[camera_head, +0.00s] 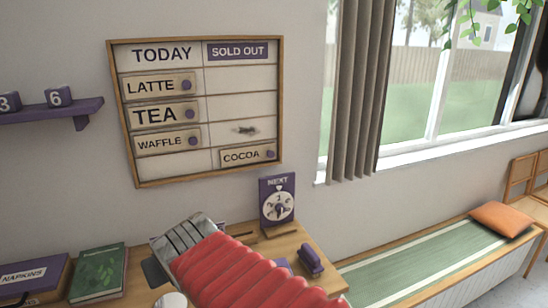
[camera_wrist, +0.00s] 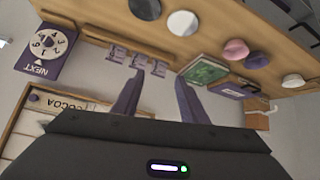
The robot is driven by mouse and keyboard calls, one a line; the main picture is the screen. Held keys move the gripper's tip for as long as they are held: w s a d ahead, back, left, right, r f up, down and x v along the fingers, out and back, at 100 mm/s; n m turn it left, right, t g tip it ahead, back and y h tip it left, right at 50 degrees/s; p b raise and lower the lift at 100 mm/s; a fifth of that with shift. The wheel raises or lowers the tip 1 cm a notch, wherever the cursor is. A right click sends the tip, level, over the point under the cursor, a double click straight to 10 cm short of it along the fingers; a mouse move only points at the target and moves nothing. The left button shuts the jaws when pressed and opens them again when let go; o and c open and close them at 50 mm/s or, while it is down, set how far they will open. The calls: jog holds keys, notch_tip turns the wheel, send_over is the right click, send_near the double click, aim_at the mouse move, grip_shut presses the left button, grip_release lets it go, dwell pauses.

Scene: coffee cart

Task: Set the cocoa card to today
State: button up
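The menu board (camera_head: 283,120) hangs on the wall in the head view, with a TODAY column at left and a SOLD OUT column at right. The cocoa card (camera_head: 240,156) sits in the bottom row under SOLD OUT, with a purple knob at its right end. In the wrist view, which looks upside down, part of the cocoa card (camera_wrist: 65,103) shows at left. My gripper (camera_wrist: 160,76) is open and empty, its two purple fingers apart. In the head view it is below the board, over the table, its fingertips not clearly visible.
Latte (camera_head: 158,86), tea (camera_head: 163,114) and waffle (camera_head: 166,140) cards fill the TODAY rows above the bottom one, which looks empty. A purple NEXT dial (camera_head: 277,201) stands on the table below the board. A green book (camera_head: 98,273) and napkin box (camera_head: 35,275) are at left.

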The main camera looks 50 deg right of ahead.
jog(key=w+d+r+m+t+h, duration=0.1)
jog(key=w+d+r+h, duration=0.15)
jog(key=d, duration=0.45)
jog(key=w+d+r+m+t+h, duration=0.1)
jog(key=w+d, duration=0.2)
jog(key=d, duration=0.4)
jog(key=m+t+h, duration=0.1)
jog(key=t+h, duration=0.1)
jog(key=t, duration=0.3)
send_near(272, 155)
jog(key=v, duration=0.5)
jog(key=shift+s+a+f, duration=0.1)
jog(key=shift+a, duration=0.1)
jog(key=shift+d, duration=0.1)
jog(key=x, duration=1.3)
jog(key=shift+w+d, duration=0.2)
jog(key=shift+w, duration=0.15)
